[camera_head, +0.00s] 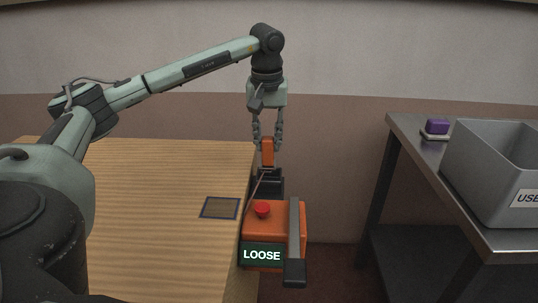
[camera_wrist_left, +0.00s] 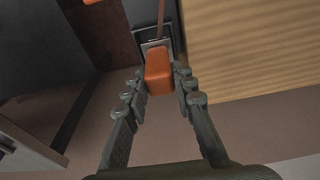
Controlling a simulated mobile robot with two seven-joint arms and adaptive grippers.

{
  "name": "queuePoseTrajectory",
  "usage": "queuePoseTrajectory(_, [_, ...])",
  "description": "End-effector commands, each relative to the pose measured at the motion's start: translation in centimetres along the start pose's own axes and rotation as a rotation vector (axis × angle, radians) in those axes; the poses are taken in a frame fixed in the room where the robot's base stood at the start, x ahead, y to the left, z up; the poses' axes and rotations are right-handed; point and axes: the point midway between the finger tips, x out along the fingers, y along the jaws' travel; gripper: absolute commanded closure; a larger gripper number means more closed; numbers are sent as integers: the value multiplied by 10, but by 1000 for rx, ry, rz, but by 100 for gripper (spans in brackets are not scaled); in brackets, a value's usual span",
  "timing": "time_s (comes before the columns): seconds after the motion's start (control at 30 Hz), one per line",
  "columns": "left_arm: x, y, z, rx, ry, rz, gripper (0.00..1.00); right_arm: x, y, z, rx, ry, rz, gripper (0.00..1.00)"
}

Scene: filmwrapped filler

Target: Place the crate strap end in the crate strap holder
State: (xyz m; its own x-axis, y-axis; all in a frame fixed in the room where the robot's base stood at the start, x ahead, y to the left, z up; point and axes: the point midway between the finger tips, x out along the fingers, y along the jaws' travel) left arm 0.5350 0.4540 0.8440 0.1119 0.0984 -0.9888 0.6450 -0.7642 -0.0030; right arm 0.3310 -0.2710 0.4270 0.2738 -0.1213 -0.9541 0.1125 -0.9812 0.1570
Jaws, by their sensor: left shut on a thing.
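My left gripper (camera_head: 267,142) is shut on an orange block, the crate strap end (camera_head: 267,152). The strap end also shows between the finger pads in the left wrist view (camera_wrist_left: 158,72). A thin reddish strap (camera_head: 256,186) runs from near it down toward an orange unit. A black boxy piece, seemingly the crate strap holder (camera_head: 270,184), stands just below the strap end in the head view. In the left wrist view a dark, light-rimmed piece (camera_wrist_left: 156,45) lies beyond the strap end. Whether the strap end touches it I cannot tell. My right gripper is not in view.
The orange unit (camera_head: 274,219) at the wooden table's (camera_head: 150,200) right edge has a red button (camera_head: 262,210), a grey lever (camera_head: 294,232) and a sign reading "LOOSE" (camera_head: 262,255). A metal bench (camera_head: 410,150) at right bears a grey bin (camera_head: 490,175) and a purple block (camera_head: 437,126).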

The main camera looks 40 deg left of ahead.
Motion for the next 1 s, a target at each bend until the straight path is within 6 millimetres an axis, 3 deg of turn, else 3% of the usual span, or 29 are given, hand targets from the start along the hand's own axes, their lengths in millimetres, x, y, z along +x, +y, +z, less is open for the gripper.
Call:
queuePoseTrajectory(0.33, [38,3,7,0,1,-1,100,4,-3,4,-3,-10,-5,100])
queuePoseTrajectory(0.77, [45,3,8,0,1,0,100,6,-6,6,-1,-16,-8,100])
queuePoseTrajectory(0.8, [45,3,8,0,1,0,72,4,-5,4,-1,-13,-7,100])
queuePoseTrajectory(0.93, [45,3,8,0,1,0,56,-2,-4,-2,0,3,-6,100])
queuePoseTrajectory(1.0, [45,3,8,0,1,0,54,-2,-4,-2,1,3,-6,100])
